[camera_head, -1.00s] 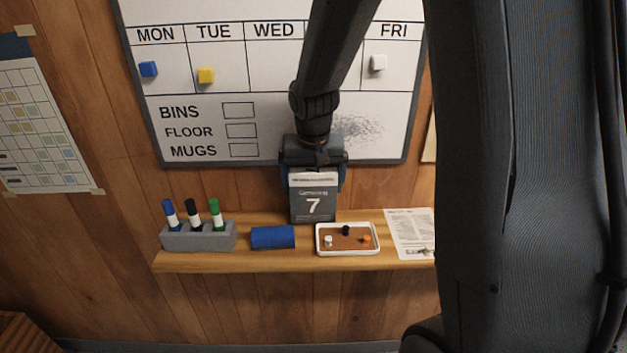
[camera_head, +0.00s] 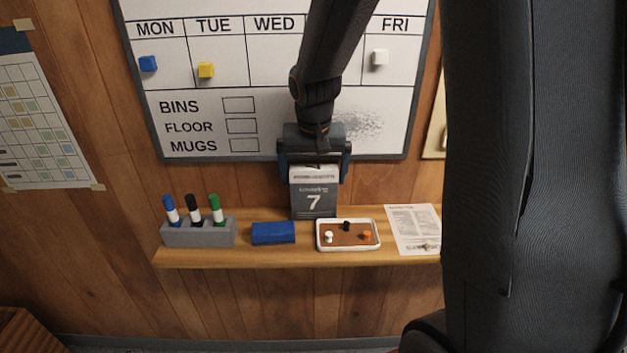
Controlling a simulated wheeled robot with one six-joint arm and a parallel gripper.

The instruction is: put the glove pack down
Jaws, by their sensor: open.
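The very top of the pack is partly hidden under the gripper.
A grey holder (camera_head: 198,233) with three markers stands at left on the shelf. A blue block (camera_head: 273,233) and a white-rimmed tray (camera_head: 347,248) with small pieces lie in front. A paper sheet (camera_head: 414,230) lies at right. A whiteboard (camera_head: 200,105) hangs behind. My arm hides the right side.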

